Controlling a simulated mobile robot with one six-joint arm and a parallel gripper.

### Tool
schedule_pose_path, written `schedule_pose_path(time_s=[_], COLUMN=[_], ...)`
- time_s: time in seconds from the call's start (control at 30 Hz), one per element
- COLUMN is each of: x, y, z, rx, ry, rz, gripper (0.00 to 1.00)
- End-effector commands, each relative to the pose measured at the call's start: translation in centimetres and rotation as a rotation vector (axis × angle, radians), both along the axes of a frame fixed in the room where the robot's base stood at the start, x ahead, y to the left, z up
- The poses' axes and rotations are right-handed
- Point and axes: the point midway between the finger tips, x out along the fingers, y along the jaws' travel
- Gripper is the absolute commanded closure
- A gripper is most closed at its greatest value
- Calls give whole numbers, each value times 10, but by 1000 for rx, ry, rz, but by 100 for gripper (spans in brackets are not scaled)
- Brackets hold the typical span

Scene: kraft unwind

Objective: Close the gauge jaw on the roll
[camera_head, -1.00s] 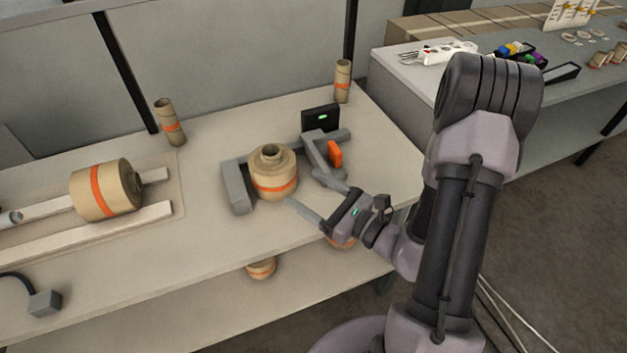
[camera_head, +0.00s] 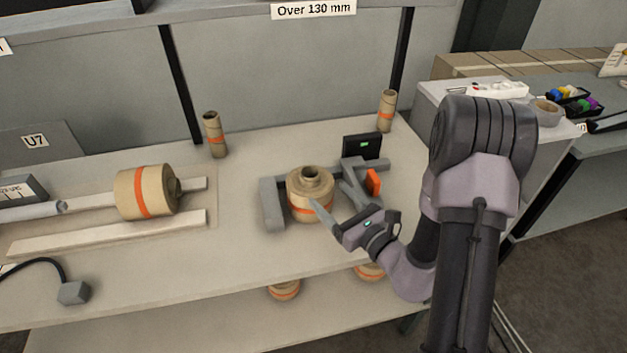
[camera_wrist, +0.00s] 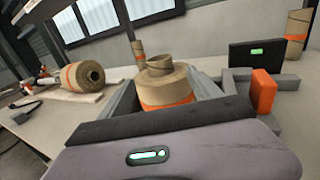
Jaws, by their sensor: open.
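The kraft roll (camera_head: 306,207), with an orange band and a hollow core on top, stands upright in the gauge between its two grey jaws. The fixed-looking jaw (camera_head: 272,204) is at its left. The other jaw (camera_head: 353,192), with an orange tab (camera_head: 373,182), is at its right. In the wrist view the roll (camera_wrist: 165,90) and the orange tab (camera_wrist: 263,91) show beyond my gripper body. My gripper (camera_head: 328,215) is open at the roll's front right; its fingertips partly overlap the roll in the head view. I cannot tell whether they touch the roll or jaw.
A black display (camera_head: 361,147) with a green light stands behind the gauge. A larger banded roll (camera_head: 140,193) lies on pale rails at the left. Two slim cores (camera_head: 214,135) (camera_head: 387,111) stand at the back. The front middle of the table is clear.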

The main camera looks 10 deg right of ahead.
Motion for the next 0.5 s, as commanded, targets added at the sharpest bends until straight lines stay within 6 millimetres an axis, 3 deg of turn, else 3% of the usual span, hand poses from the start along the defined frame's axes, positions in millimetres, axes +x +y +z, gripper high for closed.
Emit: schedule_pose_path(time_s=[0.3,0.5], x=[57,81], y=[25,33], z=[0,0], rx=[-1,0], ry=[-3,-2], rz=[4,1], gripper=[27,27])
